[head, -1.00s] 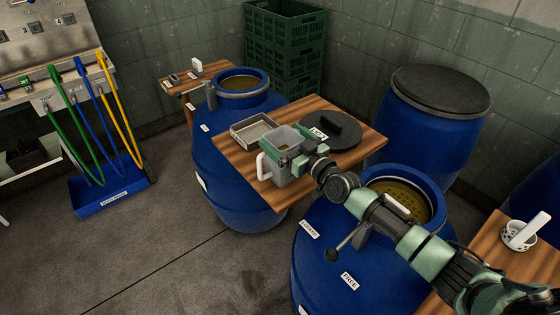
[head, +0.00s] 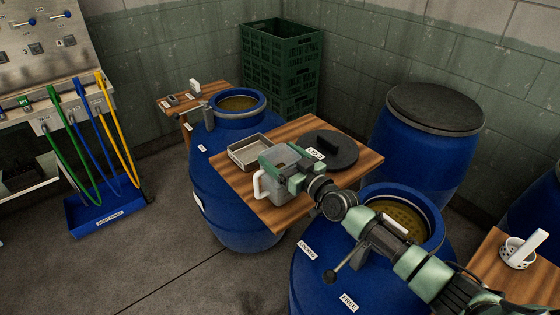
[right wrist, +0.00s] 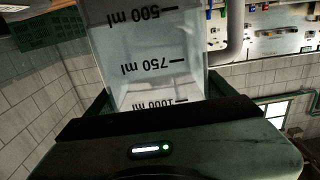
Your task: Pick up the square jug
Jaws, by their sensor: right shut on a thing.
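The square jug (head: 272,188) is a clear grey container with a white handle (head: 257,184) on its left. It appears upright at the front of the wooden table (head: 230,180); I cannot tell whether its base touches the wood. My right gripper (head: 283,168) is shut around the jug's body from the right, partly hiding it. In the right wrist view the jug's wall (right wrist: 150,60), with its ml marks, fills the space between the fingers. My left gripper is not in view.
A metal tray (head: 236,156) and a dark round lid (head: 345,150) share the table. An open blue barrel (head: 320,270) stands below my right arm, and another (head: 215,185) stands behind the table. A lidded barrel (head: 425,155) is at the back right.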

